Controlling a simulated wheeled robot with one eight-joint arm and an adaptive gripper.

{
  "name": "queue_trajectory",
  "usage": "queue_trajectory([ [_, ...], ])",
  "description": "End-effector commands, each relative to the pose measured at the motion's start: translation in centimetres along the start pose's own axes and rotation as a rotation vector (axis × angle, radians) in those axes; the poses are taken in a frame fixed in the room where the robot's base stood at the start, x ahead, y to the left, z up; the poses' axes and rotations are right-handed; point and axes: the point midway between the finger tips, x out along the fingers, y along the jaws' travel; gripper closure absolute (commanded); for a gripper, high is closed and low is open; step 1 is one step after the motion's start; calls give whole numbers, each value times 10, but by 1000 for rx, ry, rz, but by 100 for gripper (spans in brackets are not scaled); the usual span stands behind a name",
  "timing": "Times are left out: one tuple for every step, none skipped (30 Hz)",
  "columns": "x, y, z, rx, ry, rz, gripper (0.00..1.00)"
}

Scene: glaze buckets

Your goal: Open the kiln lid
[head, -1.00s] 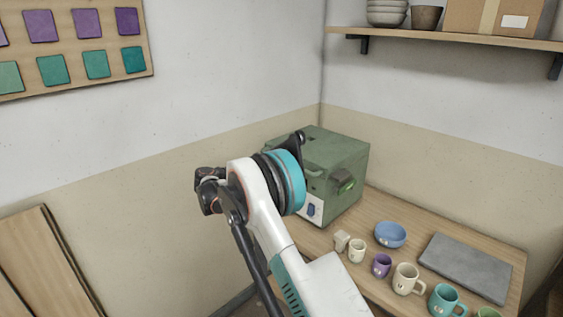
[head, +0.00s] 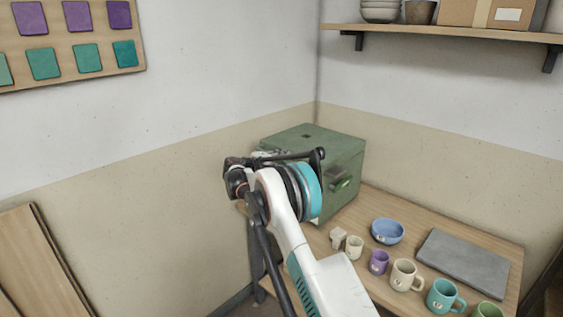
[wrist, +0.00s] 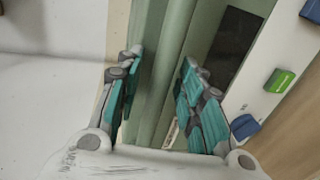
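The green kiln (head: 330,152) is a box on the back left of the table, and its lid (head: 312,135) looks shut. My arm covers its lower left part in the head view. In the wrist view the green kiln body (wrist: 155,100) runs between my fingers, beside a dark panel (wrist: 232,45). My gripper (wrist: 162,62) is open, with teal-padded fingers on either side of a long green edge or ridge of the kiln. I cannot tell whether the fingers touch it. In the head view the fingers are hidden behind my arm.
Several mugs, a blue bowl (head: 387,231) and a grey slab (head: 463,264) lie on the table (head: 430,225) right of the kiln. A shelf (head: 445,32) hangs above. Walls stand close behind and left of the kiln. A wooden board (head: 40,260) leans at left.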

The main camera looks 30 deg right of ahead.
Motion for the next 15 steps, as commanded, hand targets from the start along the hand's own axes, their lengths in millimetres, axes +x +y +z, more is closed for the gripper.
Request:
queue_trajectory([
  [0, 0, 0, 0, 0, 0, 65],
  [0, 0, 0, 0, 0, 0, 65],
  [0, 0, 0, 0, 0, 0, 65],
  [0, 0, 0, 0, 0, 0, 65],
  [0, 0, 0, 0, 0, 0, 65],
  [0, 0, 0, 0, 0, 0, 74],
  [0, 0, 0, 0, 0, 0, 81],
  [0, 0, 0, 0, 0, 0, 88],
  [0, 0, 0, 0, 0, 0, 97],
  [0, 0, 0, 0, 0, 0, 100],
  [0, 0, 0, 0, 0, 0, 100],
  [0, 0, 0, 0, 0, 0, 100],
  [0, 0, 0, 0, 0, 0, 100],
  [0, 0, 0, 0, 0, 0, 100],
  [0, 0, 0, 0, 0, -1, 100],
])
